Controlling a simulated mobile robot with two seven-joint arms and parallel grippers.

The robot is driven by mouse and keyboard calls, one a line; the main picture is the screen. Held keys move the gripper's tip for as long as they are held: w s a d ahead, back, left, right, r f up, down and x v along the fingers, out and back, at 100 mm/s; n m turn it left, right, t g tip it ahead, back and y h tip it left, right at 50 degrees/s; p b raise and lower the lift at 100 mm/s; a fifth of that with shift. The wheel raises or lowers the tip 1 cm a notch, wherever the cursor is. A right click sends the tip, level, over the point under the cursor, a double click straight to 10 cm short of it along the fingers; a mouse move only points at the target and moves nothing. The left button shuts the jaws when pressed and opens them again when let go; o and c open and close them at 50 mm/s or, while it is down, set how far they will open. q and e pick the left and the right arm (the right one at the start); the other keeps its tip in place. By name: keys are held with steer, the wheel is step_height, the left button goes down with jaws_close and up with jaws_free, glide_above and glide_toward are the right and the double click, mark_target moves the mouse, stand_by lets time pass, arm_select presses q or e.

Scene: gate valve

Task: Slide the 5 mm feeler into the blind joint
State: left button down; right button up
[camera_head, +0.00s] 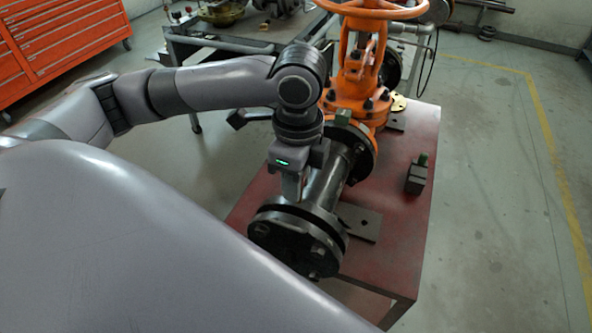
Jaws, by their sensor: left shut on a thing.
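The blind joint (297,229) is the dark bolted flange pair at the near end of a short horizontal pipe (328,186). My left gripper (291,194) points down just above and behind this joint, beside the pipe. It is shut on a thin thing, apparently the feeler, which its fingers hide almost wholly. I cannot tell its size or whether its tip touches the joint. My right gripper is not in view.
The orange gate valve (362,65) with its handwheel stands behind the pipe. A dark block (416,178) with a green-topped piece lies on the red table (402,232). A metal plate (359,222) is beside the joint. The table's right side is mostly clear.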

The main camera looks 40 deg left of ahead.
arm_select(q)
steer(key=shift+f, duration=0.75)
steer(key=shift+r, duration=0.1)
steer(key=shift+p, duration=0.55)
steer(key=shift+p, duration=0.3)
stand_by(0.6)
steer(key=shift+f+b, duration=0.45)
steer(key=shift+f, duration=1.85)
steer(key=shift+r, duration=0.2)
steer(key=shift+r+p, duration=0.45)
steer(key=shift+r, duration=1.3)
